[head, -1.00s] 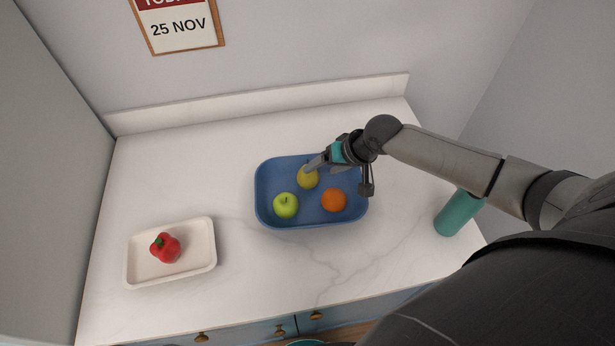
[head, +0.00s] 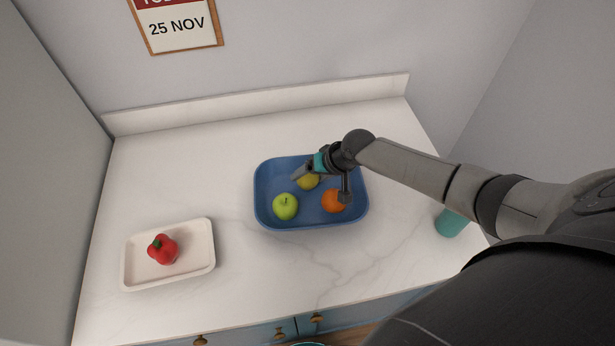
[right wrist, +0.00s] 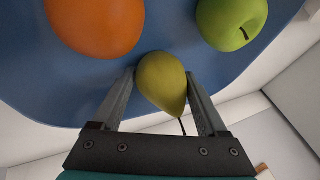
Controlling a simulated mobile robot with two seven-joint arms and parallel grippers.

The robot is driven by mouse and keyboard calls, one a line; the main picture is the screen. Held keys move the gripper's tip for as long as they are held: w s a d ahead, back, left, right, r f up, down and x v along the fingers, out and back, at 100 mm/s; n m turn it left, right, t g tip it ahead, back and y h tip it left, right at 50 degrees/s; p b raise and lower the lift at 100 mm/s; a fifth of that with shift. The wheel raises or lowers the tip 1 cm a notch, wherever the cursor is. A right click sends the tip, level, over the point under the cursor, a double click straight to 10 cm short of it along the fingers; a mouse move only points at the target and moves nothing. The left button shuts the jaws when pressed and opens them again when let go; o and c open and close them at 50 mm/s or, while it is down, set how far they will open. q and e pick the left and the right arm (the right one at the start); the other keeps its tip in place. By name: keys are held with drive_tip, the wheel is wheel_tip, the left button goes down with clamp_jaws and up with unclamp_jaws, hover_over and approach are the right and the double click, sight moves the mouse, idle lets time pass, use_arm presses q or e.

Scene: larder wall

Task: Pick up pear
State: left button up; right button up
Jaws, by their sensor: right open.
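The yellow-green pear (head: 309,182) lies in the blue tray (head: 262,198), partly hidden by my right gripper in the head view. In the right wrist view the pear (right wrist: 162,84) sits between the fingertips of my right gripper (right wrist: 160,84), its stem toward the palm. The fingers are open, one on each side of it. I cannot tell whether either finger touches it. My right gripper (head: 299,175) reaches into the tray from the right in the head view. My left gripper is not in view.
A green apple (head: 286,207) and an orange (head: 333,201) lie in the same tray, close to the pear. A white tray (head: 207,262) with a red pepper (head: 163,249) stands at the left. A teal cylinder (head: 451,222) stands at the right. The counter between the trays is clear.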

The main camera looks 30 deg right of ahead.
drive_tip(key=shift+c, duration=0.2)
drive_tip(key=c, duration=1)
drive_tip(key=shift+c, duration=0.6)
drive_tip(key=shift+r, duration=0.15)
